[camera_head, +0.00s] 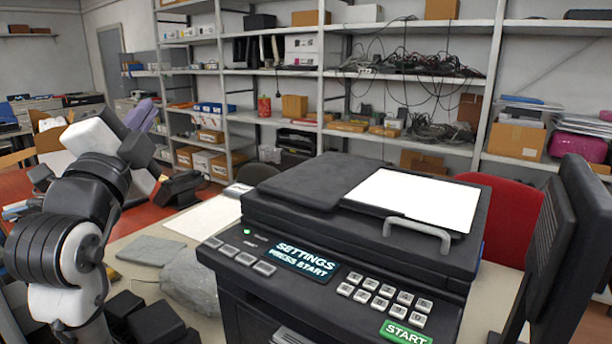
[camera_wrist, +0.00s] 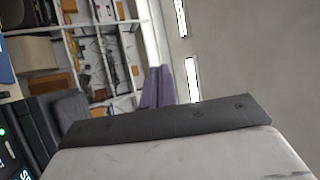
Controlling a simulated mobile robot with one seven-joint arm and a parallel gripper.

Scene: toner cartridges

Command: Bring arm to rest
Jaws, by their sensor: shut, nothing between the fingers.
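My arm is folded up at the left of the head view, beside the printer and clear of it. My gripper (camera_head: 143,113) has purple fingers that point up and away; its tips are partly hidden behind the wrist. In the wrist view my gripper (camera_wrist: 158,84) shows its purple fingers together, with nothing held. The black printer (camera_head: 345,215) stands at the centre right, and its screen (camera_head: 306,262) reads "SETTINGS PRESS START". A green START button (camera_head: 405,332) is at its front right. No loose toner cartridge is clearly visible.
White shelves (camera_head: 405,77) with boxes and cables line the back wall. A dark monitor (camera_head: 572,240) stands at the right, near a red chair (camera_head: 505,215). A grey crumpled bag (camera_head: 192,280) lies left of the printer, close to my arm.

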